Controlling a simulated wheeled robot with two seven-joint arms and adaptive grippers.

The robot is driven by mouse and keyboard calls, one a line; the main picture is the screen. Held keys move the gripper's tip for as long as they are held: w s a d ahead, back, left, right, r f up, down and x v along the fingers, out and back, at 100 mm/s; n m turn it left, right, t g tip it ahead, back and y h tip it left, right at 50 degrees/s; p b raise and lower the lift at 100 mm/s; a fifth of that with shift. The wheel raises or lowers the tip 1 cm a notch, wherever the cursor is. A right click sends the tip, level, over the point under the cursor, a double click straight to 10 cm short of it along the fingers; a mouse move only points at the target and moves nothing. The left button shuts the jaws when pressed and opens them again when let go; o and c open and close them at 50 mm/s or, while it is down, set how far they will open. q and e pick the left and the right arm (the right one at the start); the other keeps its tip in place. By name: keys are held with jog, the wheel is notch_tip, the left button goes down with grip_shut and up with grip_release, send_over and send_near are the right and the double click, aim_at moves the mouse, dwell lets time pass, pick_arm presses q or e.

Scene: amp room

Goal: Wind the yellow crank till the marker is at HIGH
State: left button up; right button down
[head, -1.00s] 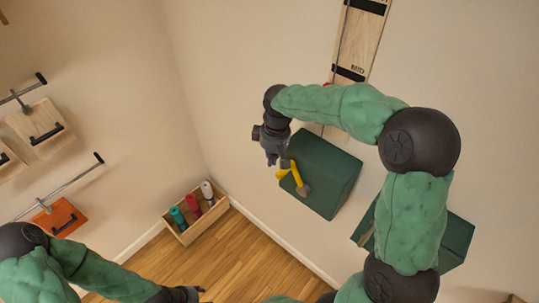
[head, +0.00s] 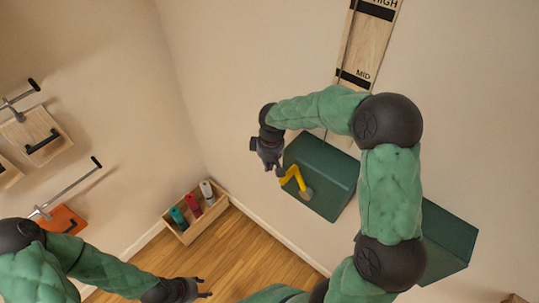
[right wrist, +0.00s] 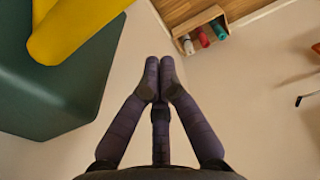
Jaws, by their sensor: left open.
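The yellow crank (head: 299,183) sits on the front of a dark green box (head: 330,180) on the wall. It also shows large and cut off at the top left of the right wrist view (right wrist: 75,30). My right gripper (head: 272,163) is just left of the crank's handle end in the head view. In the right wrist view its fingertips (right wrist: 160,75) are together with nothing between them, and the crank is beside them. The wooden scale (head: 370,50) shows HIGH and MID labels. I cannot see the marker; my right arm covers the scale's lower part. My left gripper (head: 195,290) is open and empty, low in the view.
A wooden crate (head: 184,236) with several coloured rolls stands on the floor by the corner. Another green box (head: 448,240) is at the right, partly behind my right arm. Boards with handles and rods (head: 35,135) are on the left wall. The floor between is clear.

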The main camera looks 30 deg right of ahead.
jog(key=s, duration=0.1)
jog(key=s+d, duration=0.1)
jog(key=s+r+p, duration=0.1)
jog(key=shift+s+d, duration=0.25)
jog(key=shift+s, duration=0.1)
jog(key=shift+s+d+r, duration=0.15)
jog(key=shift+s+r, duration=0.05)
jog(key=shift+s, duration=0.2)
jog(key=shift+s+d+r, duration=0.15)
jog(key=shift+s+r, duration=0.05)
jog(key=shift+s, duration=0.3)
